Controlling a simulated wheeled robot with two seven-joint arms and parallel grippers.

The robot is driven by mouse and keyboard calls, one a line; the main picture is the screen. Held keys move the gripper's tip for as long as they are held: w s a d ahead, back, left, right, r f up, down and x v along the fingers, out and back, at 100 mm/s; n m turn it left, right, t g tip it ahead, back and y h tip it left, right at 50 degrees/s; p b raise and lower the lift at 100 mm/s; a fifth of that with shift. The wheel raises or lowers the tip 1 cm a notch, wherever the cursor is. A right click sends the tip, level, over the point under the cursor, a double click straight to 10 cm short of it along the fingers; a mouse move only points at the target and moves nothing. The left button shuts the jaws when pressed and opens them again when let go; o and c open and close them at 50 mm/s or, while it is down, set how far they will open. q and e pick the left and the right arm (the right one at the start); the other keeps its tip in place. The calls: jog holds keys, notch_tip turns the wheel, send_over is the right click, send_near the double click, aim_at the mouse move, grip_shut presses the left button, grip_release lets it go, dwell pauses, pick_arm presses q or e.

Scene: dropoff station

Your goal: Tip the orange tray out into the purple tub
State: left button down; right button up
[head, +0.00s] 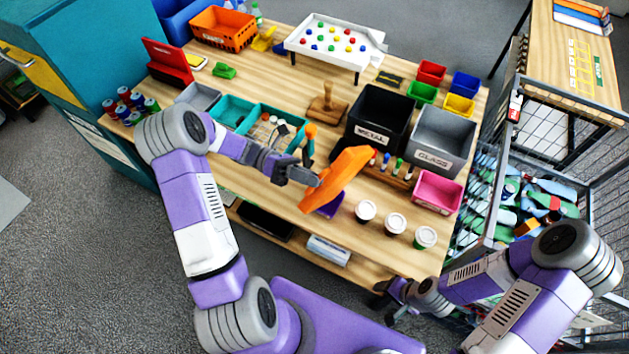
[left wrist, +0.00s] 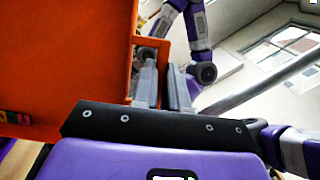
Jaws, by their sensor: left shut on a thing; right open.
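The orange tray (head: 337,180) is held above the table, tilted steeply. My left gripper (head: 312,179) is shut on its left edge in the head view. In the left wrist view the tray (left wrist: 65,60) fills the left side, with my left gripper (left wrist: 163,85) at its wall. A few small coloured pieces (left wrist: 14,117) show low against the tray there. The purple tub (head: 327,207) stands on the table below the tray, mostly hidden by it, so its contents cannot be seen. My right gripper (head: 388,298) is open and empty near the table's front right corner.
White lidded cups (head: 366,210) stand right of the tub. A pink bin (head: 437,192), a grey glass bin (head: 443,137) and a black metal bin (head: 379,118) stand behind. Teal trays (head: 232,111) lie left. A wire cage (head: 520,190) of bottles borders the right.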

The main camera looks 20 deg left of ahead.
dwell(0.6)
pick_arm(q)
jog(key=shift+w+a+f+n+h+b, duration=0.15)
jog(key=shift+w+a+h, duration=0.2)
jog(key=shift+a, duration=0.35)
jog(key=shift+w+a+n+h+b, duration=0.1)
jog(key=shift+w+a+h, duration=0.1)
jog(key=shift+a+h, duration=0.4)
jog(key=shift+w+a+f+n+h+b, duration=0.15)
jog(key=shift+w+a+h, duration=0.15)
jog(key=shift+a, duration=0.55)
jog(key=shift+r, duration=0.1)
jog(key=a, duration=0.1)
jog(key=w+a+f+n+h, duration=0.1)
jog(key=a+h, duration=0.1)
jog(key=a, duration=0.1)
jog(key=shift+w+f+t+b, duration=0.25)
jog(key=shift+t+b, duration=0.1)
jog(key=shift+t, duration=0.05)
